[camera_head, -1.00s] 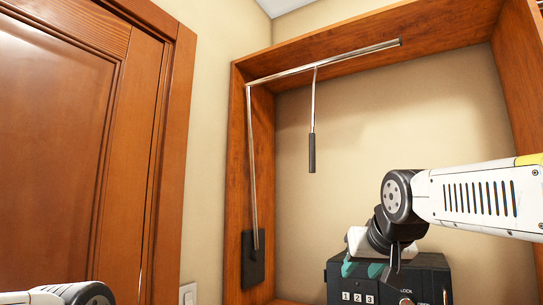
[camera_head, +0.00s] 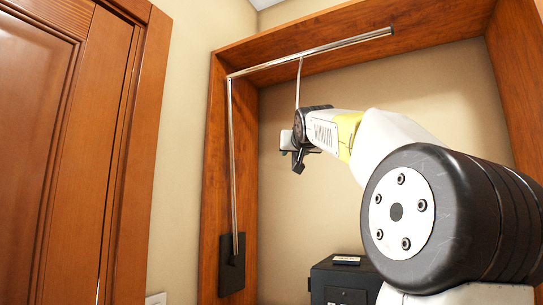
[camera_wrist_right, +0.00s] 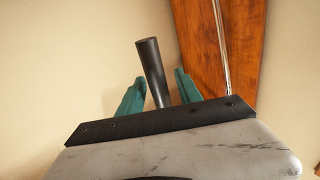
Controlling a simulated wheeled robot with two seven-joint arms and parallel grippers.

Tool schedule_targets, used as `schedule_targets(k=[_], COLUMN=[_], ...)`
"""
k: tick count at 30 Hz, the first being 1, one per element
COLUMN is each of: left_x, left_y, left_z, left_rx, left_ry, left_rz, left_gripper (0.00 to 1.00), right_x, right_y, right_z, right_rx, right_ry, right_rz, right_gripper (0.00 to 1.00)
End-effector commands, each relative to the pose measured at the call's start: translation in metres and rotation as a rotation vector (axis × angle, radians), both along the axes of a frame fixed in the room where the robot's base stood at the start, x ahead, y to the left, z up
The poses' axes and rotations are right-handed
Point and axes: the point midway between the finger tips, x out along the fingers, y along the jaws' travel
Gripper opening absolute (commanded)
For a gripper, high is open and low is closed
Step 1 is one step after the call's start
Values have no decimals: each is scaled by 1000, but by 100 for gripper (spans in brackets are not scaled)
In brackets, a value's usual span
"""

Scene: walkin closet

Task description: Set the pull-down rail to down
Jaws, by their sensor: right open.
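The pull-down rail (camera_head: 320,50) is up, a metal bar near the top of the wooden closet, with its side arm (camera_head: 231,160) running up from a black mount at the left panel. A thin pull rod (camera_head: 298,82) hangs from the bar. In the right wrist view the dark cylindrical grip (camera_wrist_right: 150,62) stands between the open teal fingers, with a gap visible on both sides. My left gripper is out of view.
A black safe (camera_head: 335,276) stands low in the closet, partly hidden by my right arm. The wooden side panel (camera_head: 217,130) is left of the rod, and a wooden door (camera_head: 70,160) is at far left. The back wall is bare.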

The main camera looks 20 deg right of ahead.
Motion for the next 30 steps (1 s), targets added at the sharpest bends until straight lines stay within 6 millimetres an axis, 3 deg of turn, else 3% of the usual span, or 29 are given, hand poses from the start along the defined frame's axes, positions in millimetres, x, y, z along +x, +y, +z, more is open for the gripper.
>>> schedule_targets(k=[4,13,20,30], left_x=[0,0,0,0], left_y=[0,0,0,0], left_z=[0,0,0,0], left_rx=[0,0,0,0], left_ry=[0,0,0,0], left_rz=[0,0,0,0], left_gripper=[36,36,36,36], right_x=[13,16,15,15], right_y=[-3,-4,-4,-4], right_z=[0,0,0,0], right_rx=[1,0,0,0], right_ry=[0,0,0,1], right_rz=[1,1,1,1], right_gripper=[41,41,0,0])
